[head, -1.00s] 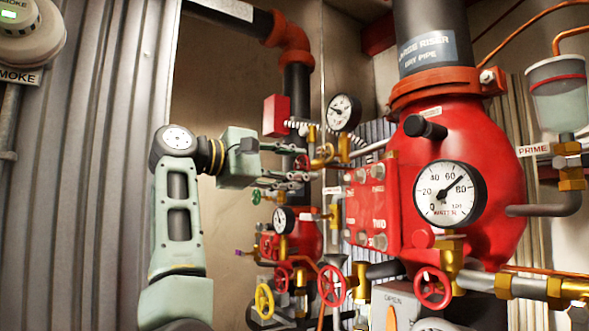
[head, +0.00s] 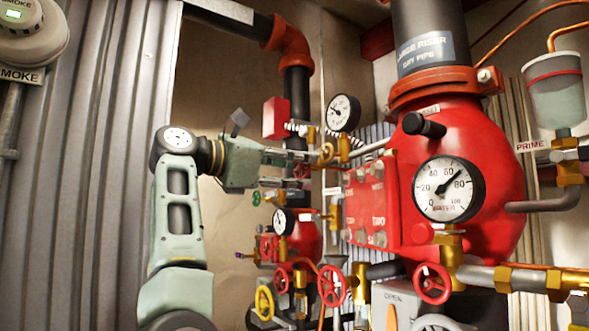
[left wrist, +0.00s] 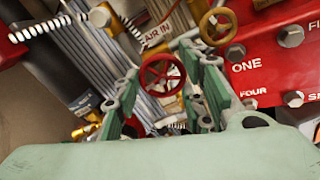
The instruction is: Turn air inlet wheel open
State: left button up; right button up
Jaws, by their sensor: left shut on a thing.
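The air inlet wheel is a small red handwheel (left wrist: 162,78), just below an "AIR IN" label (left wrist: 168,28) in the left wrist view. In the head view, a little of its red (head: 303,170) shows at the fingertips. My left gripper (left wrist: 159,76) has a finger on each side of the wheel and is shut on it. In the head view the left gripper (head: 300,167) reaches in from the left, its body rolled at a tilt. The fingers partly hide the wheel there. My right gripper is in neither view.
A yellow handwheel (left wrist: 218,26) is close to the right finger. Pipes, a small gauge (head: 343,113) and lower red handwheels (head: 332,286) crowd around.

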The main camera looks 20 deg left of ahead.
pick_arm(q)
jog(key=shift+n, duration=1.1)
jog(key=shift+f, duration=0.1)
jog(key=o, duration=1.1)
jog(key=shift+w+a, duration=0.1)
jog(key=shift+w, duration=0.05)
jog(key=shift+o, duration=0.2)
jog(key=shift+s+a, duration=0.15)
jog(key=shift+s, duration=0.15)
jog(key=v, duration=1.1)
jog(key=shift+a, duration=0.2)
jog(key=shift+s+f, duration=0.1)
